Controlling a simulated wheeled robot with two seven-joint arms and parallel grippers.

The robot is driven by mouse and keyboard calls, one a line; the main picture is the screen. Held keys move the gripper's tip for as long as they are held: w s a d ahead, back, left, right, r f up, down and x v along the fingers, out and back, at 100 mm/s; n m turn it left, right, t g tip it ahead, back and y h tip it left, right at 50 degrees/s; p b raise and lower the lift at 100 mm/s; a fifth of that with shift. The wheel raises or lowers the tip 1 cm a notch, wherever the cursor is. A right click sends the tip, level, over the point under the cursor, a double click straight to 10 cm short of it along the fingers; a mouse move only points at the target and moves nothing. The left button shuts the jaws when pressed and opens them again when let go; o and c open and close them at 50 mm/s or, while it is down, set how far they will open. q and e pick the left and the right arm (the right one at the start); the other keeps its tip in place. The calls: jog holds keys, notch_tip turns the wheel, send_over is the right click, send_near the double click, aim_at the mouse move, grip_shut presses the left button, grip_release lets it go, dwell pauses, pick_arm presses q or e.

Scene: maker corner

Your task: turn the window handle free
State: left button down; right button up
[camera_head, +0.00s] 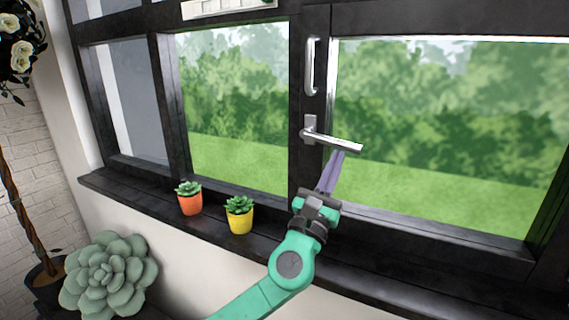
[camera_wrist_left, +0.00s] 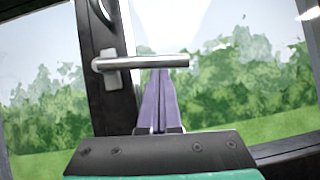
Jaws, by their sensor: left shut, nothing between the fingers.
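The silver window handle (camera_head: 333,141) sits on the dark frame post between two panes. Its lever points right and slightly down in the head view. In the left wrist view the lever (camera_wrist_left: 150,62) lies almost level, with its base plate (camera_wrist_left: 110,70) at the left. My left gripper (camera_head: 339,154) is shut and empty, with its purple fingers pointing up just below the lever. In the left wrist view the fingertips (camera_wrist_left: 160,72) meet the lever's lower edge; I cannot tell whether they touch it. My right gripper is not in view.
A fixed vertical pull handle (camera_head: 313,65) is above the lever. Two small succulents, in an orange pot (camera_head: 190,203) and a yellow pot (camera_head: 239,218), stand on the dark sill (camera_head: 150,203) left of my arm. A large succulent (camera_head: 108,275) stands lower left. The sill right of my arm is clear.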

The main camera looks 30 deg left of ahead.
pick_arm(q)
jog(key=shift+d+r+n+p, duration=0.25)
jog(key=shift+r+n+p, duration=0.15)
jog(key=shift+r, duration=0.2)
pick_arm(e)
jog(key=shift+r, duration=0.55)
pick_arm(q)
jog(key=shift+r, duration=0.1)
